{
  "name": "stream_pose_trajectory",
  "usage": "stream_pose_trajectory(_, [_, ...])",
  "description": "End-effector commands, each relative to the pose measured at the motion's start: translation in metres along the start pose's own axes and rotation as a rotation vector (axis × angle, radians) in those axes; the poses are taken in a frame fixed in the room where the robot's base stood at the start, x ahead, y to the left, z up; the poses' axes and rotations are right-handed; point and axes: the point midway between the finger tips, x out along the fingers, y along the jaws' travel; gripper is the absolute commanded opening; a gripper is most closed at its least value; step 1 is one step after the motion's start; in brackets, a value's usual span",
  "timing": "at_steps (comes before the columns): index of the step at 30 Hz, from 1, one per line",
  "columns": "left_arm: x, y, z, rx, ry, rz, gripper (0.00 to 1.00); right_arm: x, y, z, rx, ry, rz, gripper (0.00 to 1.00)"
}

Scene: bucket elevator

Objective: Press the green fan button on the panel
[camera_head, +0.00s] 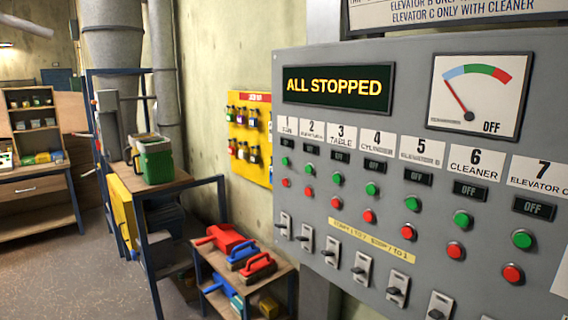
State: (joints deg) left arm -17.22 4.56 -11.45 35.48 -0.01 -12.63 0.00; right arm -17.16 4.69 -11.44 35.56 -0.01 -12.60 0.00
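The grey control panel (420,75) fills the right side of the head view. Its screen (338,87) reads ALL STOPPED. The leftmost column has a label numbered 1 (288,126), whose small word looks like FAN. Under it are a small dark OFF display (287,143), the green fan button (285,161) and a red button (286,183). Neither of my grippers is in view.
Several more columns of green and red buttons run to the right, with a row of switches (361,267) below. A low shelf (275,284) with red and blue tools stands left of the panel. A green container (155,163) sits on a workbench. Floor shows at lower left.

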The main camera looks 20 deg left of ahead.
Motion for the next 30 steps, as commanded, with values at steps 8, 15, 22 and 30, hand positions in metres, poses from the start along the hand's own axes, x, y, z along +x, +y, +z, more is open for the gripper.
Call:
stream_pose_trajectory(8, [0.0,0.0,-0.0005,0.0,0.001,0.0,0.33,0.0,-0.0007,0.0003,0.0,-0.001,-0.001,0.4])
stream_pose_trajectory(15, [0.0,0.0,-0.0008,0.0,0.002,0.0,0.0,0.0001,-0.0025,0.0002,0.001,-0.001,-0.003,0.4])
stream_pose_trajectory(22, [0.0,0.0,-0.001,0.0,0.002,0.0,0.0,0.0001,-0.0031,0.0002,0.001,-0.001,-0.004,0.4])
stream_pose_trajectory(30, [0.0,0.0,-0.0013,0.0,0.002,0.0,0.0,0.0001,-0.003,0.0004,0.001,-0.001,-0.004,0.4])
